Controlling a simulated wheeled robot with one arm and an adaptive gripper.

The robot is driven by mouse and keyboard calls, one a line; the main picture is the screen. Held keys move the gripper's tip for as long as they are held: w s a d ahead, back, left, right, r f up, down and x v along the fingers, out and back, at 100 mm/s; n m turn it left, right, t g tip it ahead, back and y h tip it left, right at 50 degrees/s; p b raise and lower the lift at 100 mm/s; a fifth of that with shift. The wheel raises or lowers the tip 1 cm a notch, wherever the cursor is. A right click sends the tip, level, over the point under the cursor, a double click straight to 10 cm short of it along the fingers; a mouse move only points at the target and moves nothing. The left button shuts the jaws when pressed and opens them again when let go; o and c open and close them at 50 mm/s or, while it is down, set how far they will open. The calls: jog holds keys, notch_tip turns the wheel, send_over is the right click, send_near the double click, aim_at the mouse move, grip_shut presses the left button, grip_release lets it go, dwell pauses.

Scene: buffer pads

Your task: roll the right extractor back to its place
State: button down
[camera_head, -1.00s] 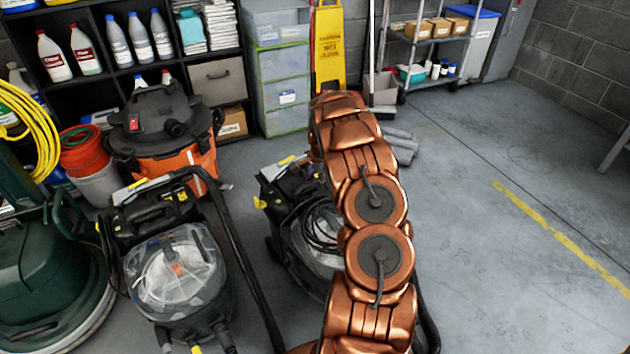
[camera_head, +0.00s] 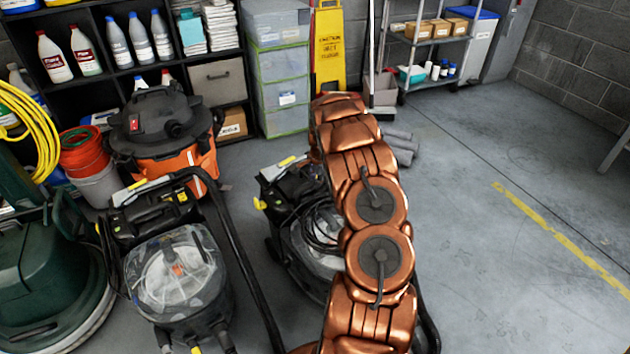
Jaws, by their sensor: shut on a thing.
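The right extractor (camera_head: 290,233) stands on the floor in the middle of the head view. It is black with a clear tank, a coiled dark hose and yellow parts. My copper arm crosses in front of it and hides its right side. A dark part of a handle or tube shows at the lower right of my arm. The left extractor (camera_head: 178,275), of a like kind, stands to its left with its long black handle between the two. My gripper is not in view, so its hold on the extractor cannot be seen.
An orange and black shop vacuum (camera_head: 165,135) stands behind the left extractor. A green floor machine (camera_head: 45,265) is at far left. Drawers (camera_head: 280,90), a yellow wet-floor sign (camera_head: 328,50) and grey rolls (camera_head: 402,148) are behind. The floor (camera_head: 500,260) at right is clear.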

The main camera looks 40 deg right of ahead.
aim_at(301, 172)
jog(key=shift+w, duration=0.15)
jog(key=w, duration=0.3)
jog(key=shift+w+d+r+p, duration=0.15)
jog(key=shift+w+d+p, duration=0.05)
jog(key=shift+p, duration=0.1)
jog(key=shift+w+d, duration=0.2)
jog(key=shift+w, duration=0.65)
jog(key=shift+w+d, duration=0.2)
jog(key=shift+w, duration=0.65)
jog(key=shift+w+d+p, duration=0.3)
jog(key=shift+w+p, duration=0.15)
jog(key=shift+w, duration=0.5)
jog(key=shift+w+d, duration=0.25)
jog(key=shift+w, duration=0.1)
jog(key=shift+d, duration=0.1)
jog(key=shift+w+d+r, duration=0.1)
jog(key=shift+w+d, duration=0.05)
jog(key=c, duration=1)
grip_release()
jog(key=shift+o, duration=0.3)
jog(key=shift+d, duration=0.1)
